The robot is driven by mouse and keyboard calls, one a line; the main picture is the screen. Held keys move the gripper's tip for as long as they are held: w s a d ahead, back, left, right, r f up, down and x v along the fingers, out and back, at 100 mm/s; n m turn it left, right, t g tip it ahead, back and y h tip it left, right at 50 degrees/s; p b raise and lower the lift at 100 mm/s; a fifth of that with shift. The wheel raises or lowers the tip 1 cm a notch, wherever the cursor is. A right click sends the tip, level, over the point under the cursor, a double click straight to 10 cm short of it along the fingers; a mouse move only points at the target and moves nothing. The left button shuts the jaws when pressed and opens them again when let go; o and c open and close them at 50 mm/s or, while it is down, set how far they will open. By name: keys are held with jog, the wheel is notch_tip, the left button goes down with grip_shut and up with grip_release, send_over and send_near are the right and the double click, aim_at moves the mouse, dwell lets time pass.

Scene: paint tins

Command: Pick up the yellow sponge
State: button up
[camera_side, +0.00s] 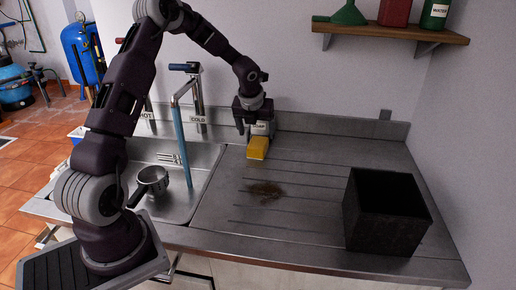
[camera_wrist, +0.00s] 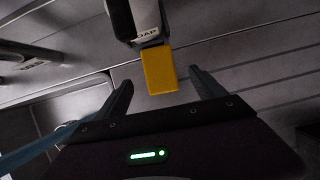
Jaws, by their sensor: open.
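The yellow sponge (camera_side: 257,148) sits on the steel counter (camera_side: 320,165) in front of a soap dispenser (camera_side: 262,128) near the back. In the wrist view the sponge (camera_wrist: 159,70) appears ahead of and between the two finger tips, with the soap dispenser (camera_wrist: 140,20) just beyond it. My gripper (camera_side: 249,132) is above and just behind the sponge in the side view. In the wrist view my gripper (camera_wrist: 160,80) has its fingers spread wide, with nothing held. I cannot tell the exact gap between the fingers and the sponge.
A sink (camera_side: 190,165) with a blue-spouted tap (camera_side: 181,130) and a pan-like holder (camera_side: 153,180) lies left of the sponge. A brown stain (camera_side: 265,191) marks the counter. A black open bin (camera_side: 385,215) stands at right. The counter between is clear.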

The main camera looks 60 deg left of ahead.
aim_at(258, 143)
jog(key=x, duration=0.7)
jog(key=shift+f, duration=0.25)
dwell(0.3)
jog(key=c, duration=1.4)
notch_tip(258, 143, up, 7)
jog(key=shift+s+d+r, duration=0.1)
jog(key=shift+s, duration=0.05)
jog(key=shift+c, duration=0.2)
jog(key=s+d, duration=1.4)
